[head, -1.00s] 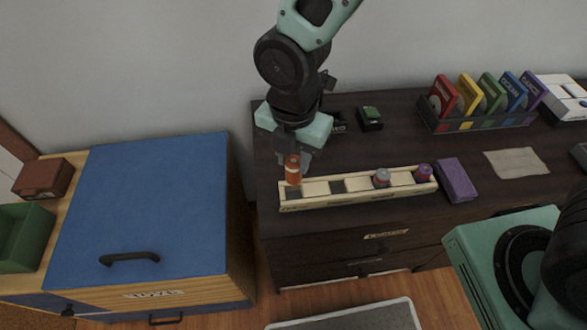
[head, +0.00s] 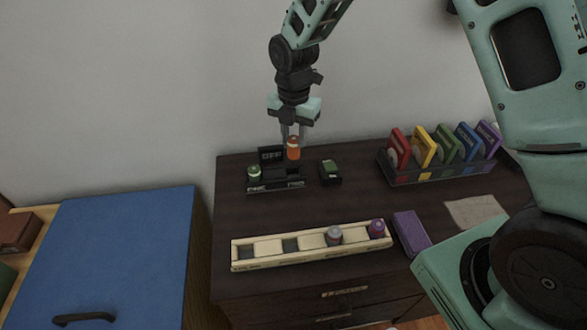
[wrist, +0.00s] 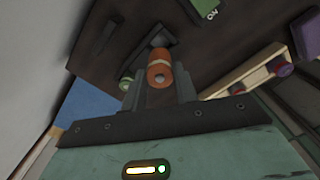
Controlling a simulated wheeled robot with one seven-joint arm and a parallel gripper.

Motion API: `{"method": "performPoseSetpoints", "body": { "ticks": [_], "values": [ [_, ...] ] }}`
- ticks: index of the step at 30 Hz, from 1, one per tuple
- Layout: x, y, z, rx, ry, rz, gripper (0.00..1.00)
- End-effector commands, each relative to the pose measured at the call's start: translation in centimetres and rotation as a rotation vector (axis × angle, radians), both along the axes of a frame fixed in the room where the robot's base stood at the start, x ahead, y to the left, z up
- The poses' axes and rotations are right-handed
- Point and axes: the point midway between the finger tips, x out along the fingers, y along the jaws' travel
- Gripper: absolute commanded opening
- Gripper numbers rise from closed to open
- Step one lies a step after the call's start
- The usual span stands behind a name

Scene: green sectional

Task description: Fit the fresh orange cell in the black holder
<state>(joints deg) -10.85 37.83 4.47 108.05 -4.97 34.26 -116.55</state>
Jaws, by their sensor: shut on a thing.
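The orange cell (head: 293,149) is held upright in my gripper (head: 292,133), whose fingers are shut on it. It also shows between the fingers in the wrist view (wrist: 159,72). The black holder (head: 275,182) sits at the back left of the dark cabinet top, with an upright plate marked "OFF" behind it. A green cell (head: 254,173) stands in the holder's left part. In the head view the orange cell appears above the holder's right part, apart from it. In the wrist view the cell and fingers hide part of the holder.
A small green-topped black box (head: 330,172) stands just right of the holder. A purple block (head: 411,233) and a rack of coloured cases (head: 437,171) lie farther right.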

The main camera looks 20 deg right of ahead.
Motion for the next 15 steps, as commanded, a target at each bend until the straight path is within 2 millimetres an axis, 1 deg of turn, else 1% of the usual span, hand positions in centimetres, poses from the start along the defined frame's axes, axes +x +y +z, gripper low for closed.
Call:
{"method": "performPoseSetpoints", "body": {
  "ticks": [1, 3, 6, 11, 15],
  "values": [
    [-0.1, 0.0, -1.1, -0.002, 0.005, 0.001, 0.03],
    [-0.1, 0.1, -2.4, -0.001, 0.004, 0.002, 0.03],
    [-0.1, 0.0, -3.8, -0.001, 0.003, 0.002, 0.03],
    [-0.1, 0.1, -5.0, 0.0, 0.001, 0.001, 0.03],
    [-0.2, 0.1, -6.6, -0.002, 0.004, 0.002, 0.03]
  ]
}}
